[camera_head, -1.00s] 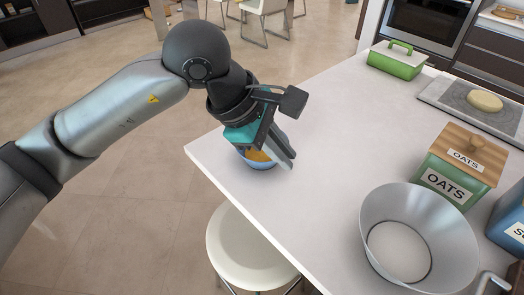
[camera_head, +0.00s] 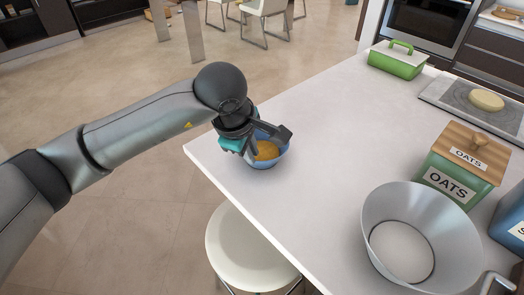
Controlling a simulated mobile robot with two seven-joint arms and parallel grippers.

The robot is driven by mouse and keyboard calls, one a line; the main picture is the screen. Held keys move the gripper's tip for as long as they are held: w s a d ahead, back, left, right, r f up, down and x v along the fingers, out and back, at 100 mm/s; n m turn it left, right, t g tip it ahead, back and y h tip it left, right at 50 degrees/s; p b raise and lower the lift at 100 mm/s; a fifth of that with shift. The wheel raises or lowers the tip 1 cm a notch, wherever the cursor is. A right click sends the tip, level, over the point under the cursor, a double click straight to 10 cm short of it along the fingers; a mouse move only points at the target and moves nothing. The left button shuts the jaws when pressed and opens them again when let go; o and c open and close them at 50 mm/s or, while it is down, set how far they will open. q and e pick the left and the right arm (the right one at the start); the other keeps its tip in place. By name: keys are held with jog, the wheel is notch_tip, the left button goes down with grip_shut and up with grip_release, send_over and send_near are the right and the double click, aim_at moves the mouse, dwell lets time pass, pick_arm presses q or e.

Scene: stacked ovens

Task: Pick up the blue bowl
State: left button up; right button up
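The blue bowl (camera_head: 277,158) stands upright near the left corner of the white counter, with something orange-yellow inside. My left gripper (camera_head: 266,143) is right over the bowl, pointing down, and hides its far left part. Its dark fingers look spread apart, one near the bowl's left side and one near its far right rim. I cannot tell whether they touch the bowl.
The white counter (camera_head: 310,190) is clear around the bowl. A large grey metal bowl (camera_head: 440,235), a green oats canister (camera_head: 455,180) and a blue canister (camera_head: 508,215) stand at the right. A green lidded dish (camera_head: 397,64) is farther back. A white stool (camera_head: 245,250) stands below the edge.

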aim_at(258, 167)
pick_arm(q)
jog(key=x, duration=0.5)
jog(key=shift+s+d+f, duration=0.1)
jog(key=shift+s, duration=0.05)
jog(key=shift+c, duration=0.3)
grip_shut()
dwell(1.0)
notch_tip(258, 167, up, 20)
jog(key=p, duration=0.1)
dwell(0.5)
jog(key=shift+p, duration=0.3)
